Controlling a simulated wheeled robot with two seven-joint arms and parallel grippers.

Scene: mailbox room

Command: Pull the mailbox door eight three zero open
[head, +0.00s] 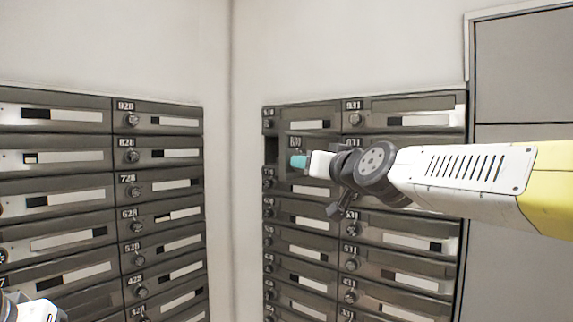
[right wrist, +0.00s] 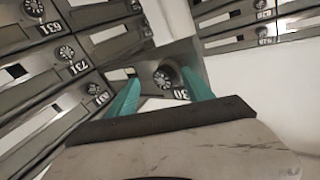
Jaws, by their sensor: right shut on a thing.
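The mailbox door 830 (head: 295,143) is in the right bank, in the second row from the top. It stands ajar, with a dark opening (head: 270,151) at its left. In the right wrist view its round lock knob (right wrist: 165,77) sits between the teal fingers, with part of its number beside it. My right gripper (head: 299,162) comes in from the right and is shut on this knob. The fingers and hand hide part of the door in the head view. Part of my left arm shows at the lower left corner, but its fingers do not.
Doors 931 (head: 354,105) and 631 (right wrist: 40,30) are shut around it, as are other doors in the right bank. A second bank (head: 160,187) stands left, beyond a bare white wall corner (head: 231,100). A grey panel (head: 524,65) is at the far right.

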